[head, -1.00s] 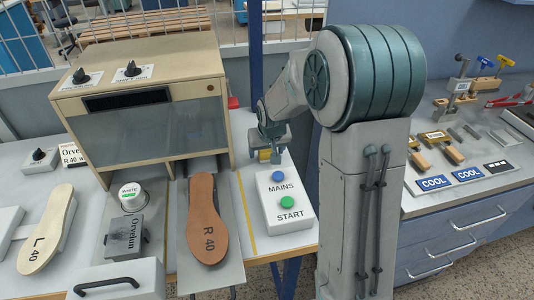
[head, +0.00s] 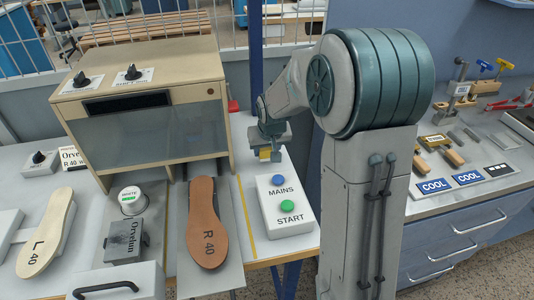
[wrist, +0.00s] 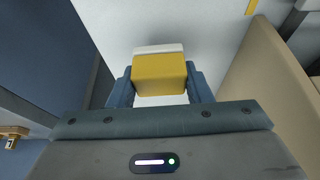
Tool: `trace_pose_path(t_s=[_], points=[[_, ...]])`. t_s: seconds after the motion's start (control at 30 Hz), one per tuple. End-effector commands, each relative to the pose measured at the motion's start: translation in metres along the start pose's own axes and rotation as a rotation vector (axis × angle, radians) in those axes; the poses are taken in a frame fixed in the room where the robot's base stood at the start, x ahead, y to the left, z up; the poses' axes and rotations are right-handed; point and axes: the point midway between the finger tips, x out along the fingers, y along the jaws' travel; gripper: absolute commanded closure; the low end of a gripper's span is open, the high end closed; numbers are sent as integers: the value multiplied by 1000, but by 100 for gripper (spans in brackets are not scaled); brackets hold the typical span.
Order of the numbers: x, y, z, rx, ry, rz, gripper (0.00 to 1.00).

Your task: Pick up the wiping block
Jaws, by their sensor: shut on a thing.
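The wiping block is a small yellow block with a white layer along one side; in the wrist view the yellow block (wrist: 159,70) sits between my two fingers. My gripper (wrist: 160,88) is shut on it. In the head view my gripper (head: 270,150) is at the back of the white bench, behind the button box, with a bit of the yellow block (head: 265,155) showing below it. Pale bench surface lies beyond the block in the wrist view; I cannot tell whether the block touches it.
A button box (head: 285,206) with MAINS and START buttons stands just in front of my gripper. The beige press housing (head: 140,105) is close on the left. A brown R 40 sole (head: 207,225) lies on a plate. A blue post (head: 257,60) rises behind.

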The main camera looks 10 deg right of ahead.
Motion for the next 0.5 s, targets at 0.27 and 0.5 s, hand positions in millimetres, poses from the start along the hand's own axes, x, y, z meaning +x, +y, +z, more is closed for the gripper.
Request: trace_pose_path(t_s=[0.27, 0.5], points=[[-48, 32, 3, 9, 3, 3, 77], [-87, 72, 19, 5, 3, 2, 77]])
